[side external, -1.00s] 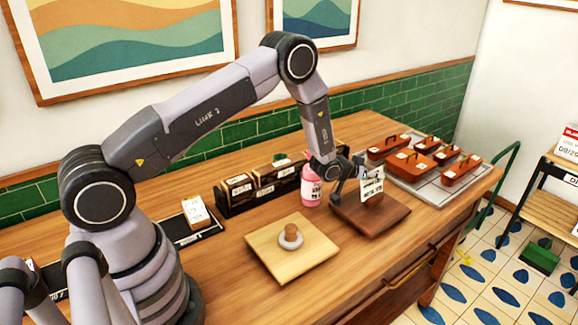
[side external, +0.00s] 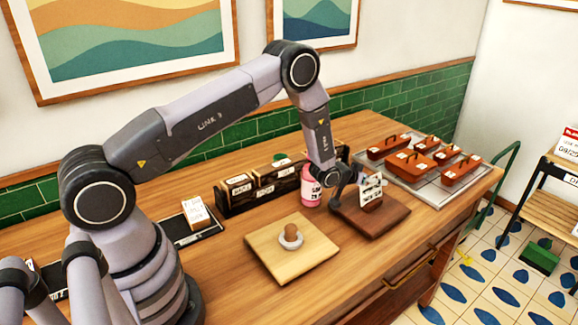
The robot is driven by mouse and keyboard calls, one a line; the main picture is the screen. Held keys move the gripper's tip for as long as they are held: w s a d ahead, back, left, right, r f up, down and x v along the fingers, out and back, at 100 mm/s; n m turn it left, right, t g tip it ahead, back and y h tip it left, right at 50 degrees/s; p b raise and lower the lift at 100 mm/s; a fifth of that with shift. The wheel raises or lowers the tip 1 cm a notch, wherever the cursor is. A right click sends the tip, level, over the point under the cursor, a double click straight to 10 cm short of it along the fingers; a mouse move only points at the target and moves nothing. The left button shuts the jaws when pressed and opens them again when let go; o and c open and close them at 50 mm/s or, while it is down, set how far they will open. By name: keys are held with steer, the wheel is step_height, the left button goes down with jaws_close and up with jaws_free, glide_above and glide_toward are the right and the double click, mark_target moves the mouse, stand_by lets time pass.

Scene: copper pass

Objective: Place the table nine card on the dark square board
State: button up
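A white card with dark print (side external: 371,188) is at the dark square board (side external: 388,218), its lower edge at or just above the board's top. The card is tilted. Its print is too small to read, so I cannot tell whether it says table nine. My gripper (side external: 347,192) is low over the board's left part, with its fingers at the left side of the card. One finger reaches down near the board's left edge. I cannot tell whether the fingers grip the card or stand apart from it.
A pink bottle (side external: 310,188) stands close to the left of my gripper. A pale board (side external: 268,256) with a small round item in a ring (side external: 291,236) is in front. Black card holders (side external: 238,208) stand behind left. A grey tray (side external: 432,192) with several orange-brown boxes is at right.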

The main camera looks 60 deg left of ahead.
steer(key=shift+r, duration=0.15)
steer(key=v, duration=1.2)
steer(key=s+r+g+y, duration=0.1)
steer(key=s+r, duration=0.2)
steer(key=r, duration=0.4)
steer(key=s+r+m+g, duration=0.1)
steer(key=s+r, duration=0.3)
steer(key=r, duration=0.3)
steer(key=s+r+g+y, duration=0.1)
steer(key=s+r+g, duration=0.15)
steer(key=r, duration=0.55)
steer(key=s+r+g, duration=0.1)
steer(key=s+r, duration=0.1)
steer(key=s, duration=1.1)
steer(key=s+r+g, duration=0.2)
steer(key=s+r, duration=0.1)
steer(key=s, duration=1)
steer(key=shift+s+d+r+m+h, duration=0.2)
steer(key=shift+s+r+m+h, duration=0.1)
steer(key=shift+m, duration=0.1)
